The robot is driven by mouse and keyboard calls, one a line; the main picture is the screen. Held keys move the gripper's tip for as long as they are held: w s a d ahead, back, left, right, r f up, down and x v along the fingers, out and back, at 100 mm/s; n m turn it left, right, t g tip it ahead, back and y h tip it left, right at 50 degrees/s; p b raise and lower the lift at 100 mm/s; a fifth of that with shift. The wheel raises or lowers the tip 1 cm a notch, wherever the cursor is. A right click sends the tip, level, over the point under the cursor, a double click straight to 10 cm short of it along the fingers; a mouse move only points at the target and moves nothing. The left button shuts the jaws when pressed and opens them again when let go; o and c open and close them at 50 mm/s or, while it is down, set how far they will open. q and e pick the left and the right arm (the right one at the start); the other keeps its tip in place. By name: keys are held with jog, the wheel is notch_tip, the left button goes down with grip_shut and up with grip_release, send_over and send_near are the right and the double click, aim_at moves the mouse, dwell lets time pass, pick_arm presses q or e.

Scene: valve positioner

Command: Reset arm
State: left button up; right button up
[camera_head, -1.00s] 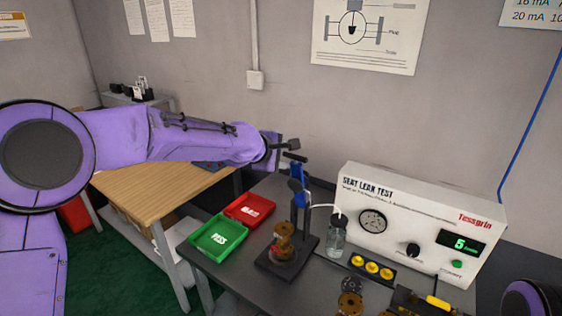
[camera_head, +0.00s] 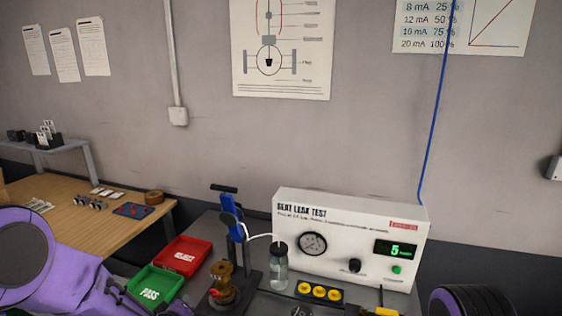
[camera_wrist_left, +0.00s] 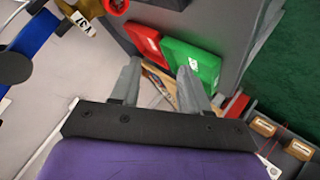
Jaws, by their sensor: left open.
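My left arm (camera_head: 70,275) enters the head view at the bottom left, and its gripper is below the picture edge or hidden there. In the left wrist view my left gripper (camera_wrist_left: 160,75) is open, with nothing between its two grey fingers. Beyond the fingertips are the green tray (camera_wrist_left: 192,65) and the red tray (camera_wrist_left: 143,38), apart from the gripper as far as I can tell. Part of my right arm (camera_head: 470,300) shows at the bottom right of the head view. My right gripper is not in view.
The white seat leak test box (camera_head: 350,240) stands on the dark bench with a bottle (camera_head: 278,268) and a blue-handled stand holding a brass valve (camera_head: 222,285). Green (camera_head: 155,286) and red (camera_head: 182,254) trays lie left of them. A wooden table (camera_head: 80,215) is farther left.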

pick_arm(q)
jog(key=s+a+f+m+g+b, duration=0.1)
jog(key=s+f+g+b, duration=0.1)
jog(key=s+f, duration=0.7)
jog(key=s+a+f+m+g+b, duration=0.1)
jog(key=s+f+g+b, duration=0.1)
jog(key=s+f, duration=0.6)
jog(key=s+a+f+m+g+y+b, duration=0.1)
jog(key=s+f, duration=0.8)
jog(key=s, duration=0.9)
jog(key=m+g+b, duration=0.1)
jog(key=g, duration=0.1)
jog(key=shift+f+g, duration=0.3)
